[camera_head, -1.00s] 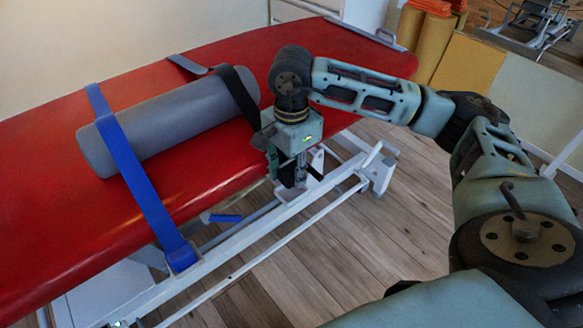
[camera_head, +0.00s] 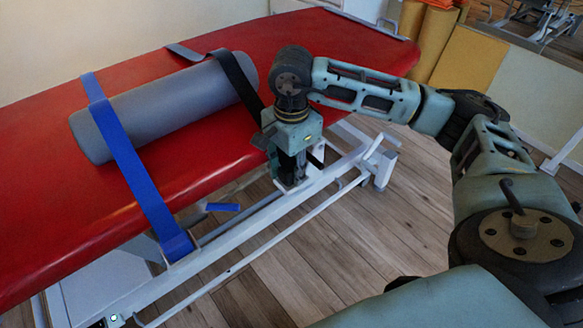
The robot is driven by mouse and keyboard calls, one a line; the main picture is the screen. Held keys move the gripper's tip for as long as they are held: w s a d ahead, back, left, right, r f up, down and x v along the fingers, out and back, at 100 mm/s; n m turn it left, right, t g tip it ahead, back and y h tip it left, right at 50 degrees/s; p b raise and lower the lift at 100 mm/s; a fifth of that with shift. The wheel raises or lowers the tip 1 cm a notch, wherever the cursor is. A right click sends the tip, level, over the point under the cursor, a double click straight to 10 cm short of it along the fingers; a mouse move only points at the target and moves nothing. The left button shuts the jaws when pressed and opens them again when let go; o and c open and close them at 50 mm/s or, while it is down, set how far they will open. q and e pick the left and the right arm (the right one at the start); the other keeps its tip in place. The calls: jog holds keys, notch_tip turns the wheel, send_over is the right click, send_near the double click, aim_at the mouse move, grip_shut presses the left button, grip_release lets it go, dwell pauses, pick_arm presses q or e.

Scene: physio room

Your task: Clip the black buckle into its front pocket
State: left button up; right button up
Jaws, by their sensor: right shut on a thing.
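The black strap (camera_head: 238,77) runs over the grey roller and down the bed's front edge to my right gripper (camera_head: 290,178). My right gripper points down and is shut on the black buckle, which is mostly hidden by the fingers. The fingertips are at a white bracket on the front rail (camera_head: 262,198), where the front pocket seems to be. The pocket is largely covered, so I cannot tell whether the buckle is inside it. My left gripper is not in view.
The grey roller (camera_head: 175,100) lies on the red treatment bed (camera_head: 50,220). A blue strap (camera_head: 130,165) crosses it and ends in a blue buckle (camera_head: 178,246) at the front rail. A small blue piece (camera_head: 222,207) shows under the bed. Wooden floor is clear in front.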

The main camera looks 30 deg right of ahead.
jog(key=shift+s+a+f, duration=0.1)
jog(key=shift+s+f, duration=0.15)
jog(key=shift+f, duration=0.15)
jog(key=o, duration=1.3)
jog(key=shift+r, duration=0.1)
jog(key=shift+w+r, duration=0.1)
jog(key=shift+r, duration=0.3)
notch_tip(320, 180, up, 12)
jog(key=shift+f, duration=0.25)
